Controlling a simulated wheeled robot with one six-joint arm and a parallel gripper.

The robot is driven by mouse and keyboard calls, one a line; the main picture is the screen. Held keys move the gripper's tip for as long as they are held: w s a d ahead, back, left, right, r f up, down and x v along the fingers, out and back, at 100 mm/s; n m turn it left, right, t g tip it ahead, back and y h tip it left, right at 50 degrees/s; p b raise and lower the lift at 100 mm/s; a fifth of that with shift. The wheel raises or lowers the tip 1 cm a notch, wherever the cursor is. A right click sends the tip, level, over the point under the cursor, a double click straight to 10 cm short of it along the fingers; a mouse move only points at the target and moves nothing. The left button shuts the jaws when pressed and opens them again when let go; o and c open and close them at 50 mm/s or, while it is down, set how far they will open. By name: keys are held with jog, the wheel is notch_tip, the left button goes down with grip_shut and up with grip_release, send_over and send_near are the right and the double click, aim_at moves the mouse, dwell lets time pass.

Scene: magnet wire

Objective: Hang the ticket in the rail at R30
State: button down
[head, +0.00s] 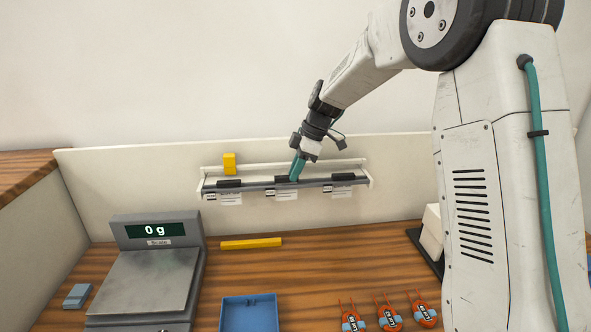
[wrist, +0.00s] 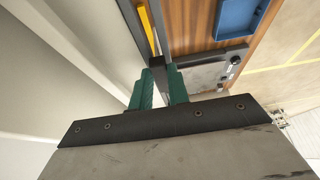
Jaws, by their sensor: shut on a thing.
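The rail (head: 260,187) is a grey bar on a white shelf against the back panel. Three black top pieces sit along it, with white papers hanging below. My gripper (head: 295,176) reaches down to the middle of the rail, its teal fingers at the middle black piece. The middle ticket (head: 284,195) hangs under it, in front of the rail. In the wrist view my gripper (wrist: 161,82) has its two teal fingers close together at a dark bar, shut on what appears to be the ticket's black top. The labels are too small to read.
A scale (head: 155,275) reading 0 g, a yellow bar (head: 250,243) and a blue tray (head: 249,312) are on the wooden bench. Several orange-red items lie at the front right.

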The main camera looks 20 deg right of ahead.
jog(key=shift+f, duration=0.2)
dwell(0.4)
jog(key=c, duration=1.3)
grip_release()
jog(key=shift+o, duration=0.2)
jog(key=shift+r, duration=3.95)
